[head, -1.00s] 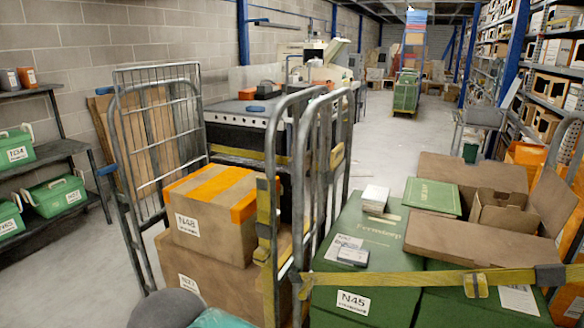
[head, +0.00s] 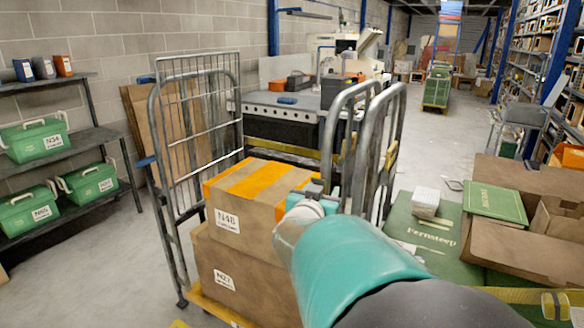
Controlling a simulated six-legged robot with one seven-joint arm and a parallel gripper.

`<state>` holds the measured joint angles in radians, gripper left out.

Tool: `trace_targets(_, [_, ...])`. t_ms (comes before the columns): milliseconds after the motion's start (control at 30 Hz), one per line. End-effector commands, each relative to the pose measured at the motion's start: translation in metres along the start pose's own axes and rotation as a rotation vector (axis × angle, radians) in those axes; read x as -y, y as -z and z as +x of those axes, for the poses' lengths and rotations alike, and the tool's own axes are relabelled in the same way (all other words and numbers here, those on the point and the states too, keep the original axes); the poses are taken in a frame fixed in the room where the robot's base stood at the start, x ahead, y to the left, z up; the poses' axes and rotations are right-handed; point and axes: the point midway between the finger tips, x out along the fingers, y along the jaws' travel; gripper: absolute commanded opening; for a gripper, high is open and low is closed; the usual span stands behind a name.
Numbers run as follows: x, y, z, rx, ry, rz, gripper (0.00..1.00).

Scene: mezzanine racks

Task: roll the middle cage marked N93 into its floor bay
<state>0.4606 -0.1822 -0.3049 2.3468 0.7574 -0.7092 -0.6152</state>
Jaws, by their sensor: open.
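A grey wire roll cage (head: 157,150) stands in front of me, with two brown boxes stacked in it. The upper box (head: 226,202) has orange tape and an N48 label. The lower box (head: 232,262) has a label that looks like N27. No N93 mark is readable, so I cannot tell if this is the named cage. My teal arm reaches in from the lower right, hiding part of both boxes. My gripper (head: 318,194) is open, in front of the upper box's right end near the cage's right frame; I cannot tell if it touches. No floor bay is identifiable.
Another cage's tubular frame (head: 392,140) stands close on the right, beside green boxes (head: 432,226) and open cartons. A shelf (head: 92,140) with green crates is at left. A dark workbench (head: 280,125) stands behind. Clear floor (head: 432,150) runs back through the aisle.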

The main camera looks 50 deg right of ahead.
Motion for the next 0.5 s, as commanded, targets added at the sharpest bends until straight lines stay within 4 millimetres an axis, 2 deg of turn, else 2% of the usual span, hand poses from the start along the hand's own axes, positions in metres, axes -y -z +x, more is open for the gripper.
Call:
trace_targets(33, [-0.022, 0.001, 0.007, -0.023, -0.074, -0.010, 0.49])
trace_targets(133, [-0.050, 0.004, 0.013, -0.057, -0.168, -0.025, 0.49])
trace_targets(200, [-0.058, 0.005, 0.016, -0.066, -0.193, -0.031, 0.49])
trace_targets(333, [-0.063, 0.006, 0.027, -0.067, -0.197, -0.033, 0.49])
trace_targets(500, [-0.068, 0.008, 0.056, -0.067, -0.196, -0.033, 0.49])
